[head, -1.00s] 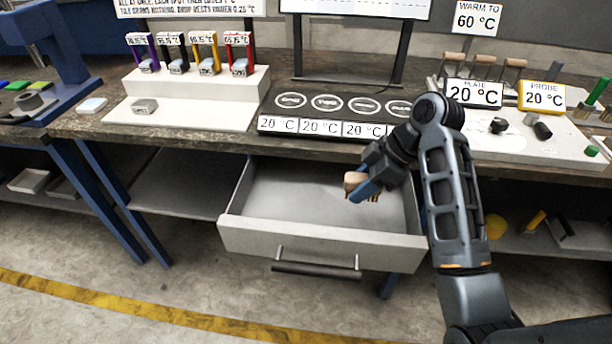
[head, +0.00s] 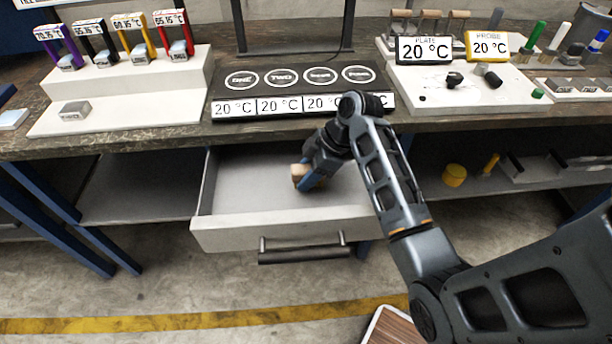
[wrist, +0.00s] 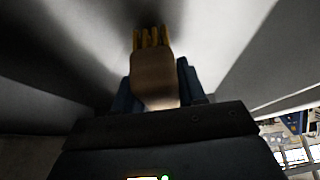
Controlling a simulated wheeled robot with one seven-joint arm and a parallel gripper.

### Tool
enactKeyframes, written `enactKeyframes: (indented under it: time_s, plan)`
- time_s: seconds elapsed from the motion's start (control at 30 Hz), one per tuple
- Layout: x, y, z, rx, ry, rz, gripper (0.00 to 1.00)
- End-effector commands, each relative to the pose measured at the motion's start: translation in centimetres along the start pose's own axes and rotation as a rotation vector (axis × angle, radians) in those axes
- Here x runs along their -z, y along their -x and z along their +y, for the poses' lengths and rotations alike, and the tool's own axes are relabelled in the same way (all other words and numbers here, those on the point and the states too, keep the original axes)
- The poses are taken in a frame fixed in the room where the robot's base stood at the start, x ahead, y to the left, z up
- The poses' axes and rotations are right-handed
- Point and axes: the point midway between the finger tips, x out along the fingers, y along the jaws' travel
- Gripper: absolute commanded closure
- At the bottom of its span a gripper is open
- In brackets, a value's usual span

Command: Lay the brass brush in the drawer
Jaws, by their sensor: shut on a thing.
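The brass brush has a tan wooden block, which shows in the head view (head: 298,175), and golden bristles. It also shows in the wrist view (wrist: 153,75), with the bristles pointing away from my gripper. My gripper (head: 306,180) is shut on the brush, with its blue fingers on either side of the block. It is inside the outline of the open drawer (head: 275,232), over the drawer's grey floor. I cannot tell whether the brush touches the floor. My arm hides the right side of the drawer.
The bench edge (head: 150,145) runs just above and behind the drawer. A black plate with numbered rings (head: 300,90) stands on the bench above it. A lower shelf (head: 140,190) lies to the left. The drawer floor left of my gripper is bare.

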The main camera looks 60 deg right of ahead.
Motion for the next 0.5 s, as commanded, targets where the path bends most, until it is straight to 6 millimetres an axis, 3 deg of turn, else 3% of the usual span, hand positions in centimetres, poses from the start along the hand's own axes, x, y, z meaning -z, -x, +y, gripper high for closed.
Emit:
enactKeyframes:
  time_s: [0.1,0.47,0.5]
  plan:
    - [-0.62,-1.05,-0.01,0.0,0.0,0.0,0.88]
    - [-0.82,-1.46,-0.01,0.001,0.001,0.0,0.88]
    - [-0.79,-1.4,-0.02,0.001,0.001,0.0,0.57]
